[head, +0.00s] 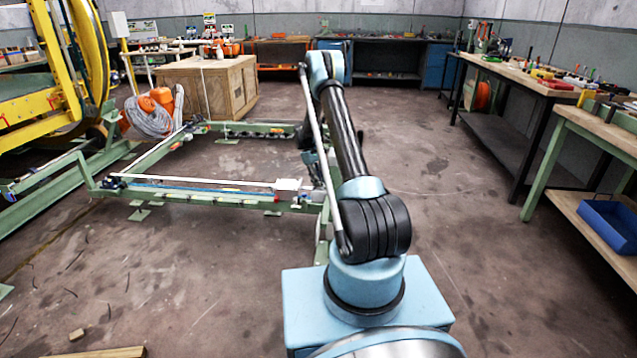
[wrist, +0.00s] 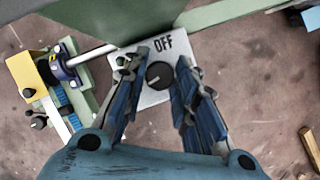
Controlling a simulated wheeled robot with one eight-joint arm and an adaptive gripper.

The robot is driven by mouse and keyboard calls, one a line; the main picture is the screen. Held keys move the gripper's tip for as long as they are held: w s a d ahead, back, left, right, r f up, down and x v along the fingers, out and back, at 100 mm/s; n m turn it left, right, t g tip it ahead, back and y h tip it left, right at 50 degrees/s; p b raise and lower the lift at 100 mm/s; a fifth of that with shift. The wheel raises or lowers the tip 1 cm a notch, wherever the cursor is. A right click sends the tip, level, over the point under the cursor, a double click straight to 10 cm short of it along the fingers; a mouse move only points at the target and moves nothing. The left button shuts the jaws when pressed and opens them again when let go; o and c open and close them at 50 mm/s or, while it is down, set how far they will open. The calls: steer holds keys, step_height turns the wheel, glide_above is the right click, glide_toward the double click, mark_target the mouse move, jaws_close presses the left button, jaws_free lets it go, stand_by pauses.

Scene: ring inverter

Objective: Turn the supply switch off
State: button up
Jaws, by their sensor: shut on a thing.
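The supply switch is a round black knob (wrist: 159,75) on a pale plate (wrist: 150,98) marked "OFF" (wrist: 163,46), seen in the wrist view. A small pale mark shows on the knob's lower left; it does not point at the word. My gripper (wrist: 161,62) has its two blue fingers on either side of the knob and is shut on it. The finger contact itself is hard to make out. In the head view a small whitish plate (head: 289,184) sits on the green frame by my arm; the knob and fingertips cannot be made out there.
The green frame (head: 190,197) stands low on the floor left of my arm. In the wrist view a rod with a blue bearing block (wrist: 66,66) lies left of the plate. A workbench (head: 520,75) stands at right. The floor (head: 440,190) between is clear.

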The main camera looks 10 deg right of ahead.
steer(key=shift+w+m, duration=0.1)
steer(key=shift+m, duration=0.4)
steer(key=o, duration=1.1)
steer(key=shift+c, duration=0.2)
steer(key=shift+r, duration=0.1)
steer(key=v, duration=1.1)
steer(key=shift+w+r, duration=0.2)
steer(key=shift+r, duration=0.1)
